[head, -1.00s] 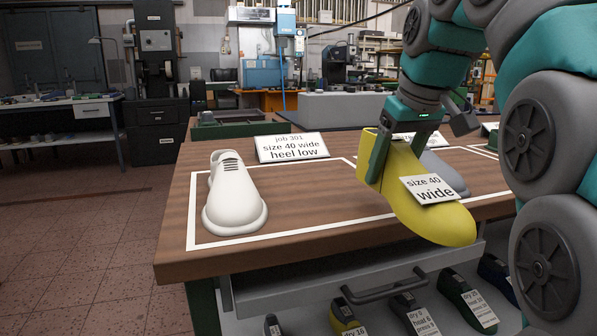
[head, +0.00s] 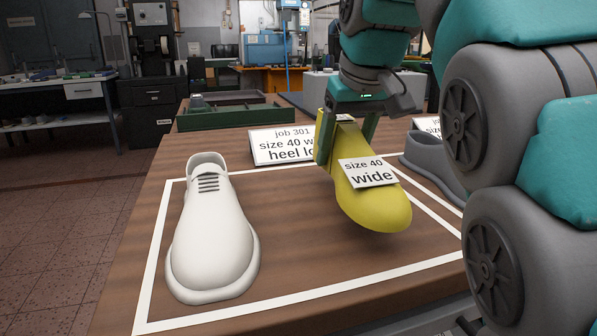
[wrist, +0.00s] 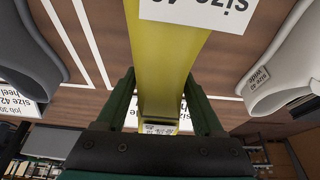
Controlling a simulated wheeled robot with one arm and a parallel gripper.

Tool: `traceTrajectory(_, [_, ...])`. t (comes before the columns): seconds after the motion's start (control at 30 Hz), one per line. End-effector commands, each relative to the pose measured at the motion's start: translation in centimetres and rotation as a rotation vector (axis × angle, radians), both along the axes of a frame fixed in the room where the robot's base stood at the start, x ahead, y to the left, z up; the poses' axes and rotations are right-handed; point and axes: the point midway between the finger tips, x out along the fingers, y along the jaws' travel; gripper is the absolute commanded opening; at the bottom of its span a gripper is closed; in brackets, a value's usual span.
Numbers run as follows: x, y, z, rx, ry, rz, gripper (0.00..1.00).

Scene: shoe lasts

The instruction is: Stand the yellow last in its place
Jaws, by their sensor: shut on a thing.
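The yellow last (head: 372,206) is gripped near its upper back end, toe toward the camera and angled down. It carries a tag (head: 368,172) reading "size 40 wide". My gripper (head: 346,146) is shut on it; both fingers flank it in the wrist view (wrist: 160,105). The last is over the white-outlined area (head: 300,297), right of the white shoe (head: 212,240). It seems just above the wood; contact underneath cannot be told. A card (head: 272,147) behind reads "job 301, size 40 wide, heel low"; the last hides part of it.
A grey shoe (head: 428,160) stands right of the yellow last, partly behind my arm, with another card (head: 427,126) behind it. A green tray (head: 235,119) is at the back of the table. Bare wood lies between the white shoe and the last.

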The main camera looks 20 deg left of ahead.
Motion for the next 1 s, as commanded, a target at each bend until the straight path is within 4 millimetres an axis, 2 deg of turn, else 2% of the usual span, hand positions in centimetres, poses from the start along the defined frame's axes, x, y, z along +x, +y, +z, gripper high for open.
traceTrajectory(0.03, [-0.4,1.2,0.1,0.0,-0.002,0.003,0.0])
traceTrajectory(0.2, [-1.4,4.6,-0.3,-0.001,0.0,0.002,0.0])
traceTrajectory(0.4, [-2.0,6.7,-0.6,0.0,0.001,0.001,0.0])
traceTrajectory(0.67, [-2.1,6.9,-1.3,0.001,0.004,-0.001,0.0])
traceTrajectory(1.0, [-2.0,6.9,-3.9,0.002,0.0,-0.001,0.0])
